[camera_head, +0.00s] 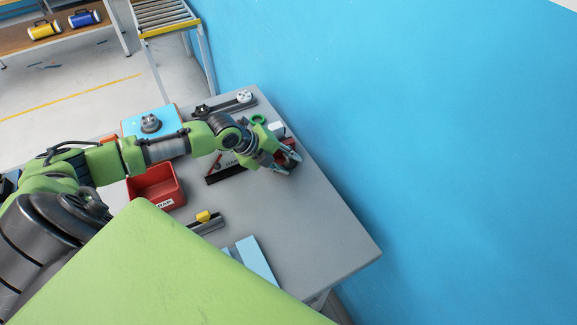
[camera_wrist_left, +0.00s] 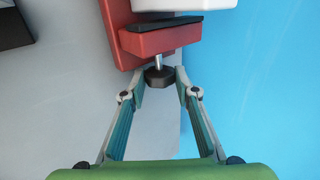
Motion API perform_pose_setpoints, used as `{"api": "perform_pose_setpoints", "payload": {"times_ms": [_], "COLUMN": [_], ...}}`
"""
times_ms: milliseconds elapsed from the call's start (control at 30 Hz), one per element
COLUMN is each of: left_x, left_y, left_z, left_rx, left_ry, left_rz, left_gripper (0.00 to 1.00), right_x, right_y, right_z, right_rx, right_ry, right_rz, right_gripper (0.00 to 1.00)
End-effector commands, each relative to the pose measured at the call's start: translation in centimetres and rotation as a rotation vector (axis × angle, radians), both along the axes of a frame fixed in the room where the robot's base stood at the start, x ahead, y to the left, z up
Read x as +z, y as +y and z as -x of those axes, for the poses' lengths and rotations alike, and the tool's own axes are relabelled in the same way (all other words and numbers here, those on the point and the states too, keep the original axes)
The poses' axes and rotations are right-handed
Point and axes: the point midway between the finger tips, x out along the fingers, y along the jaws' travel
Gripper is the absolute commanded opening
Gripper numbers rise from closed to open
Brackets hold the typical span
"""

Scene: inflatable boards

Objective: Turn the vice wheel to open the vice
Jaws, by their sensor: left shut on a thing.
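The red vice (camera_wrist_left: 160,40) is at the top of the left wrist view, with a metal screw running toward me to a dark wheel (camera_wrist_left: 159,77). The fingertips of my left gripper (camera_wrist_left: 159,84) are shut on that wheel from both sides. In the head view my left gripper (camera_head: 288,163) reaches across the grey table to the vice (camera_head: 290,149), which is mostly hidden behind the fingers. A white block (camera_wrist_left: 183,4) sits at the vice's jaws in the wrist view. My right gripper is not in view.
The grey table (camera_head: 290,230) holds a red bin (camera_head: 155,187), a blue board with a knob (camera_head: 150,122), a yellow-handled slider (camera_head: 205,218) and a light blue board (camera_head: 256,262). A blue wall (camera_head: 420,120) stands close beyond the table's right edge. The table's front right is clear.

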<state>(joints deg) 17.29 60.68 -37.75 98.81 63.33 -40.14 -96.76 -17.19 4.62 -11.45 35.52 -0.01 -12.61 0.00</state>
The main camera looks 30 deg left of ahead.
Motion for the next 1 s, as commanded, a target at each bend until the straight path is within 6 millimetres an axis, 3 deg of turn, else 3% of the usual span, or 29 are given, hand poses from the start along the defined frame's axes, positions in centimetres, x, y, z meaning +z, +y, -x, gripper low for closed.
{"api": "perform_pose_setpoints", "payload": {"times_ms": [33, 233, 767, 800, 833, 1000], "left_x": [-0.6, -0.5, -0.1, -0.1, -0.1, -0.2], "left_y": [0.2, 0.2, 0.2, 0.2, 0.2, 0.1], "left_z": [0.1, 0.2, 0.1, 0.1, 0.1, 0.1], "left_rx": [0.001, 0.001, 0.000, 0.000, 0.001, 0.001], "left_ry": [-0.018, -0.078, -0.103, -0.103, -0.103, -0.102], "left_rz": [0.009, 0.045, 0.059, 0.059, 0.060, 0.059], "left_gripper": [0.07, 0.07, 0.07, 0.36, 0.44, 0.44], "right_x": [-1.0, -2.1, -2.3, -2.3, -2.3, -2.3], "right_y": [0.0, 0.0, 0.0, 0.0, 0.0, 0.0], "right_z": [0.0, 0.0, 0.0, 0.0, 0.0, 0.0], "right_rx": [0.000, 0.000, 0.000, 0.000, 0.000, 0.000], "right_ry": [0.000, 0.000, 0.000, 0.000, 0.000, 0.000], "right_rz": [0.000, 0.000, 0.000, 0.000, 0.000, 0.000], "right_gripper": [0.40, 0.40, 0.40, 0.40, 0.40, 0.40]}}
